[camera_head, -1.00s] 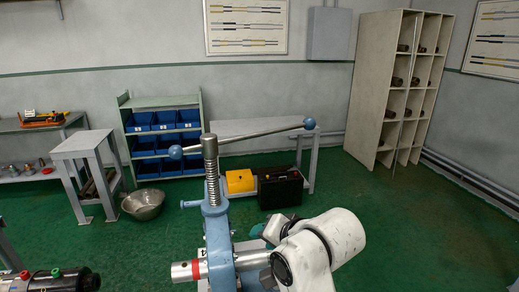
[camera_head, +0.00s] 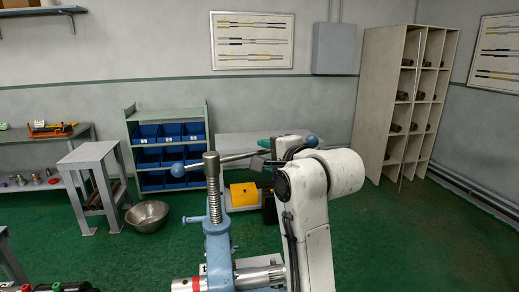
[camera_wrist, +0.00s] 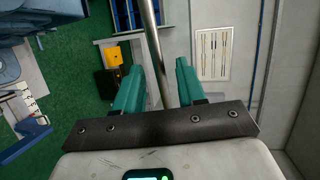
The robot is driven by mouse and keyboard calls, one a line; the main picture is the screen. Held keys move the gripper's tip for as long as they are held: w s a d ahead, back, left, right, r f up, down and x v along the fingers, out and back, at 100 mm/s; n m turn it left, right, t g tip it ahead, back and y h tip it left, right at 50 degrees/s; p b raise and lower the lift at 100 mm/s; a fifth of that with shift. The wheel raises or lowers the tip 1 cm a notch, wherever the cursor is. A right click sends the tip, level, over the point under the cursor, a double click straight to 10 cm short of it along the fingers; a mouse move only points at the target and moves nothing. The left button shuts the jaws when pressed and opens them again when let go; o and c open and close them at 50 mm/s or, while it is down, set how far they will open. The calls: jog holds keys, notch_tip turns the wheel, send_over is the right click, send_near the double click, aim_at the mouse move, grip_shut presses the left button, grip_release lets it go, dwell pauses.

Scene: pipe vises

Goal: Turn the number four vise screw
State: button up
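The blue vise (camera_head: 218,248) stands at the bottom centre of the head view, with a threaded steel screw (camera_head: 213,190) rising from its top. A long steel handle bar (camera_head: 237,157) passes through the screw's head and has blue balls on its left (camera_head: 177,169) and right (camera_head: 313,142) ends. My gripper (camera_head: 266,144) is at the right half of the bar, partly hidden by my arm. In the wrist view the bar (camera_wrist: 153,40) runs between the two teal fingers of my gripper (camera_wrist: 158,75), with visible gaps on both sides. The fingers are open.
A steel pipe with a red band (camera_head: 187,285) lies through the vise. Behind stand a rack of blue bins (camera_head: 166,113), a yellow box (camera_head: 243,195), a metal bowl (camera_head: 147,214) and a tall shelf (camera_head: 383,90). Green floor is clear at right.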

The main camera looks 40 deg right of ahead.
jog(key=shift+x, duration=2)
grip_shut()
